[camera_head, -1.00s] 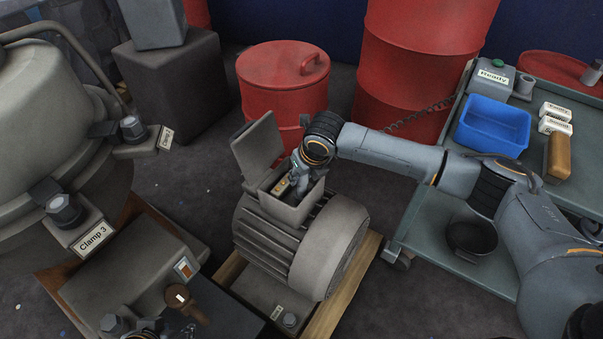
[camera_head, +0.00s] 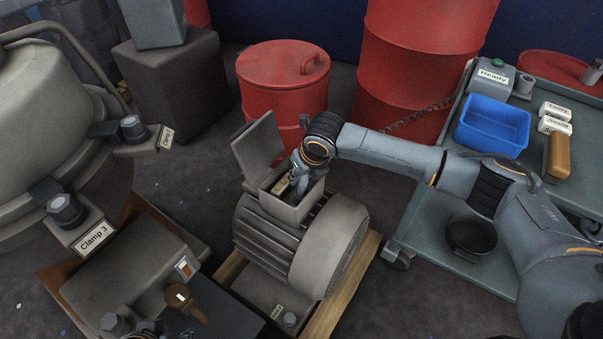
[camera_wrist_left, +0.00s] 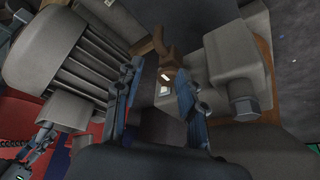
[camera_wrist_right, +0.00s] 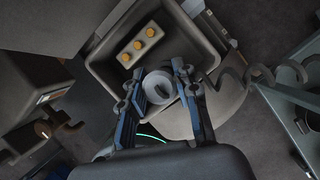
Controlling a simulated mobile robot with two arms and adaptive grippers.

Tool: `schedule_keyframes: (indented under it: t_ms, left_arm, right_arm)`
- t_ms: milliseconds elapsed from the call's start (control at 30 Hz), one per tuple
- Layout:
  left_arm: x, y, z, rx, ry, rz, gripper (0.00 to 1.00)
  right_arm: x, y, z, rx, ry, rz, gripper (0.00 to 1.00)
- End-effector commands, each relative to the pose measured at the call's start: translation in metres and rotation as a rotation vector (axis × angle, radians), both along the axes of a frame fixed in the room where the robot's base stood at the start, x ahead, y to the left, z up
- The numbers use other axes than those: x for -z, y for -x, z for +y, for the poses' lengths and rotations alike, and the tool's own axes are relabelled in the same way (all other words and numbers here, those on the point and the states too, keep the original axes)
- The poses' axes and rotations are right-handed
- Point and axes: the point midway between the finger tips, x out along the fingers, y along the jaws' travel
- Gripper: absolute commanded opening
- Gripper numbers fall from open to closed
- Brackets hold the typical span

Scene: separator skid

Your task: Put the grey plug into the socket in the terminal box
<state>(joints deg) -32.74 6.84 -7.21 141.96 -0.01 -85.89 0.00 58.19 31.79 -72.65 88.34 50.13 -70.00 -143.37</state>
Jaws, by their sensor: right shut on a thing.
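The terminal box (camera_head: 292,212) sits on top of the grey motor with its lid (camera_head: 257,147) raised. My right gripper (camera_head: 297,180) reaches into the box. In the right wrist view my right gripper (camera_wrist_right: 158,88) is shut on the round grey plug (camera_wrist_right: 158,86). The plug is inside the box opening, beside a terminal block with orange dots (camera_wrist_right: 141,43). The socket is hidden behind the plug, so I cannot tell how deep the plug sits. My left gripper (camera_wrist_left: 157,78) is open and empty, with a brown handle (camera_wrist_left: 166,48) beyond its fingers.
A coiled cable (camera_wrist_right: 265,76) runs right from near the plug. A trolley (camera_head: 425,232) with a blue bin (camera_head: 493,124) stands at the right. Red drums (camera_head: 284,85) stand behind the motor. A tank with a Clamp 3 label (camera_head: 93,237) is at the left.

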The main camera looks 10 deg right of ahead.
Motion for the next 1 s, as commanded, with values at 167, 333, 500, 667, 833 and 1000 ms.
schedule_keyframes:
  t_ms: [167, 333, 500, 667, 833, 1000]
  left_arm:
    - [0.0004, 0.0027, 0.0009, -0.001, -0.003, 0.014, 0.4]
    - [0.0004, 0.0038, 0.0013, -0.002, -0.004, 0.019, 0.4]
    - [0.0007, 0.0054, 0.0018, -0.003, -0.006, 0.025, 0.4]
    - [0.0018, 0.0084, 0.0023, -0.003, -0.008, 0.038, 0.4]
    - [0.0025, 0.0104, 0.0028, -0.004, -0.009, 0.046, 0.4]
    - [0.0023, 0.0102, 0.0028, -0.004, -0.009, 0.044, 0.4]
  right_arm:
    - [0.0003, 0.0, 0.0002, 0.0, 0.0, 0.0, 0.0]
    - [0.0006, 0.0, 0.0002, 0.0, 0.0, 0.0, 0.0]
    - [0.001, 0.0001, 0.0002, 0.0, 0.0, 0.0, 0.0]
    - [0.0013, 0.0001, 0.0002, 0.0, 0.0, 0.0, 0.0]
    - [0.0015, 0.0, 0.0001, 0.0, 0.0, 0.0, 0.0]
    - [0.0015, 0.0, 0.0001, 0.0, 0.0, 0.0, 0.0]
